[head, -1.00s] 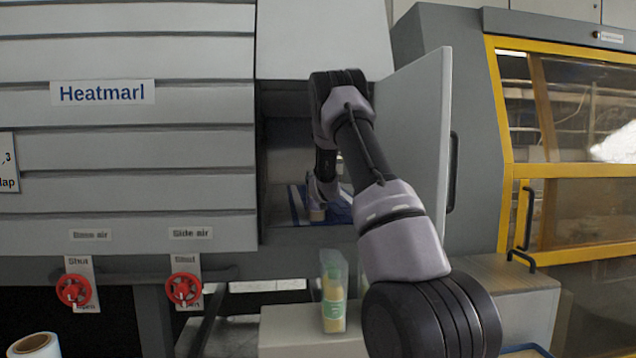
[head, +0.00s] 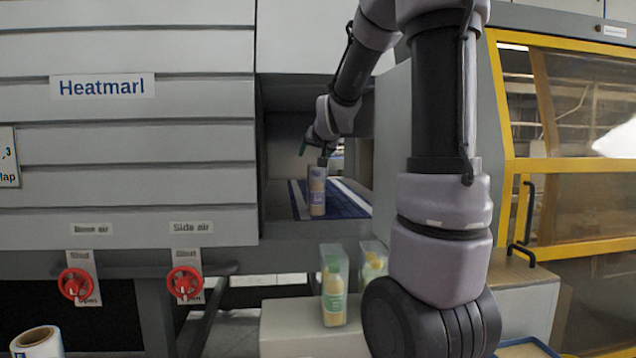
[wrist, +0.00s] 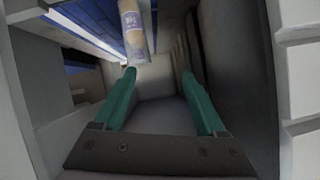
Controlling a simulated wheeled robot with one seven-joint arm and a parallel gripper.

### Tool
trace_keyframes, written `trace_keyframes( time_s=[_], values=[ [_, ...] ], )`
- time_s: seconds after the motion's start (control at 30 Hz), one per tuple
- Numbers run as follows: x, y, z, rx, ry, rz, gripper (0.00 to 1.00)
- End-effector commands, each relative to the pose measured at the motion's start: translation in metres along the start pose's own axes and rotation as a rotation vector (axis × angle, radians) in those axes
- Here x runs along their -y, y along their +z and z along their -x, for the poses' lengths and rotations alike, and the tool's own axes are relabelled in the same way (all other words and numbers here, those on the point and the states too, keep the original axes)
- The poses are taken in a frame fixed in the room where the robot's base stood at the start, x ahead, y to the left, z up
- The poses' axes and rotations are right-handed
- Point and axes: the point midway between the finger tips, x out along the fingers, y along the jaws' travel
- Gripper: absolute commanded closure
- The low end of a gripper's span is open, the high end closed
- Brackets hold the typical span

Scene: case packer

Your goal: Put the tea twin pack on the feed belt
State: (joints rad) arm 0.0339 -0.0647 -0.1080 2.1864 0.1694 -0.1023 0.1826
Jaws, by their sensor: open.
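A wrapped pack with tan contents and a pale blue-purple label, apparently the tea twin pack (head: 317,192), stands upright on the blue feed belt (head: 347,204) inside the machine's opening. The pack also shows at the top of the wrist view (wrist: 132,27), with part of the belt (wrist: 92,20). My gripper (head: 318,152) is just above and behind the pack in the head view, its jaws partly hidden. In the wrist view its two green fingers (wrist: 158,72) are apart with nothing between them, and the pack is beyond their tips.
The opening's side walls are close around my gripper. Red valve handles (head: 185,284) are at the left.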

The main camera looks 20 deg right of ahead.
Motion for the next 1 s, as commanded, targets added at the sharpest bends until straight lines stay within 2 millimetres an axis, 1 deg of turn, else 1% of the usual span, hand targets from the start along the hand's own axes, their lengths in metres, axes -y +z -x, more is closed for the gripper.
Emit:
trace_keyframes(
  time_s=[0.03, 0.07, 0.1, 0.17, 0.2, 0.27, 0.3, 0.4, 0.5, 0.6, 0.67, 0.77, 1.0],
  values=[
    [0.007, 0.009, 0.032, 0.044, -0.017, -0.012, 0.26],
    [0.011, 0.018, 0.049, 0.078, -0.024, -0.020, 0.26],
    [0.014, 0.030, 0.071, 0.124, -0.034, -0.027, 0.26],
    [0.019, 0.051, 0.105, 0.194, -0.047, -0.036, 0.26],
    [0.021, 0.066, 0.127, 0.239, -0.056, -0.039, 0.26],
    [0.023, 0.088, 0.160, 0.305, -0.067, -0.044, 0.26],
    [0.023, 0.103, 0.180, 0.347, -0.073, -0.045, 0.26],
    [0.023, 0.138, 0.223, 0.438, -0.084, -0.047, 0.26],
    [0.021, 0.164, 0.253, 0.504, -0.090, -0.047, 0.26],
    [0.019, 0.180, 0.269, 0.545, -0.091, -0.048, 0.26],
    [0.018, 0.185, 0.274, 0.556, -0.091, -0.048, 0.26],
    [0.018, 0.187, 0.276, 0.565, -0.091, -0.049, 0.26],
    [0.018, 0.186, 0.276, 0.564, -0.091, -0.049, 0.26]
  ],
)
